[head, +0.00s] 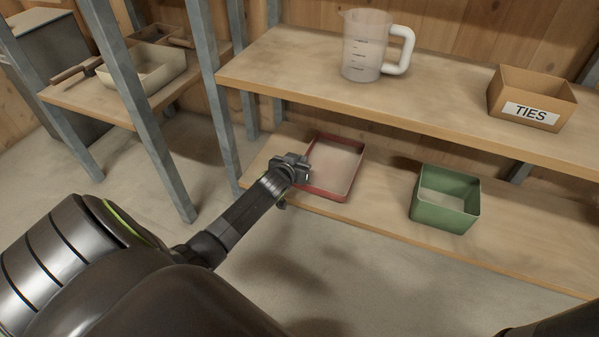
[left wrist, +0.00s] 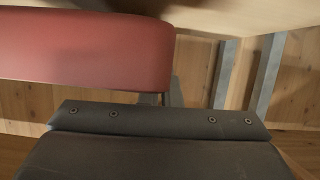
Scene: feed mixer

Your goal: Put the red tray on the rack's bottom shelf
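The red tray (head: 336,168), shallow with a pale inside, is at the left part of the rack's bottom shelf (head: 385,215) in the head view. It looks level and within the shelf's edges; I cannot tell whether its base fully touches the board. My left gripper (head: 304,171) is at the tray's left wall, its tips overlapping the rim. In the left wrist view a red tray wall (left wrist: 90,48) fills the upper left, close to the gripper's dark body. The fingers are too hidden to show whether they grip the wall. My right gripper is out of view.
A green bin (head: 445,198) stands on the bottom shelf, right of the tray with a gap between. The upper shelf (head: 300,75) overhangs behind, carrying a clear jug (head: 366,48) and a TIES box (head: 531,98). Grey posts (head: 215,90) stand left; another rack holds a beige tray (head: 140,73).

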